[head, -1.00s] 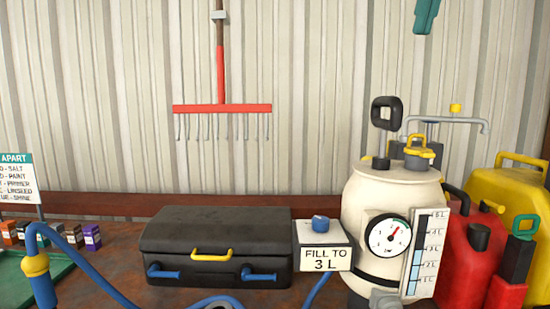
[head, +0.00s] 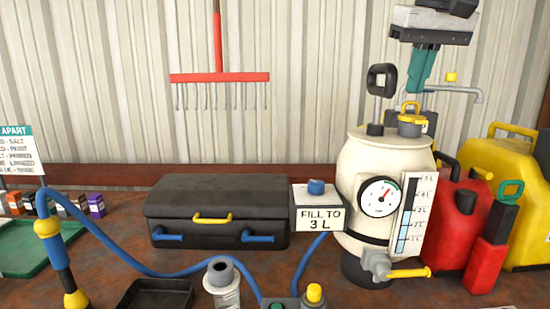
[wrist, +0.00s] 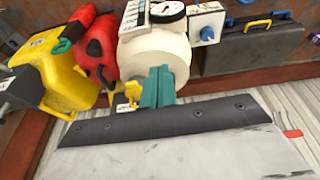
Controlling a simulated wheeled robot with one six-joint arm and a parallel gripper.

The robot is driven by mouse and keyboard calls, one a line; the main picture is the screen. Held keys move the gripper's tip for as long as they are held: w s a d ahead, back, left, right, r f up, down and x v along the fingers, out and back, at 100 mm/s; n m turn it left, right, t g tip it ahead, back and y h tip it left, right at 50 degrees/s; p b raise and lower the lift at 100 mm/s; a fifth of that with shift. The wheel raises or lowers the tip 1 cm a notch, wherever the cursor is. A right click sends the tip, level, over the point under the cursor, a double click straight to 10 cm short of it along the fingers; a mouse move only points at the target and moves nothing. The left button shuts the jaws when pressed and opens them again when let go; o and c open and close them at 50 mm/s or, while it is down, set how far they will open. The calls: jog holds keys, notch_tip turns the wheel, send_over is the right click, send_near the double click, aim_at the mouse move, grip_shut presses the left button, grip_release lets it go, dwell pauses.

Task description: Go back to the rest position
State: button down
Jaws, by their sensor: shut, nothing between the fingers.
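My gripper (head: 421,68) is in the upper right of the head view, pointing down above the top of the cream sprayer tank (head: 365,170). Its teal fingers are together and hold nothing. In the wrist view the shut fingers (wrist: 157,88) show in front of the tank (wrist: 150,55). The tank has a yellow-handled cap, a black pump handle, a round gauge and a level scale. A yellow lever sits on the tap at its base.
A red can (head: 455,225) and a yellow can (head: 510,200) stand right of the tank. A black case (head: 215,225), a "FILL TO 3 L" box (head: 318,215), a blue hose (head: 140,265) and a black tray (head: 155,296) lie left. A red rake (head: 220,77) hangs on the wall.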

jog(key=s+d+f+g, duration=0.1)
jog(key=s+f, duration=1)
jog(key=f, duration=0.4)
jog(key=s+d+f+g, duration=0.1)
jog(key=s+d+f, duration=0.1)
jog(key=s+f, duration=0.9)
notch_tip(320, 180, down, 4)
jog(key=shift+r, duration=0.15)
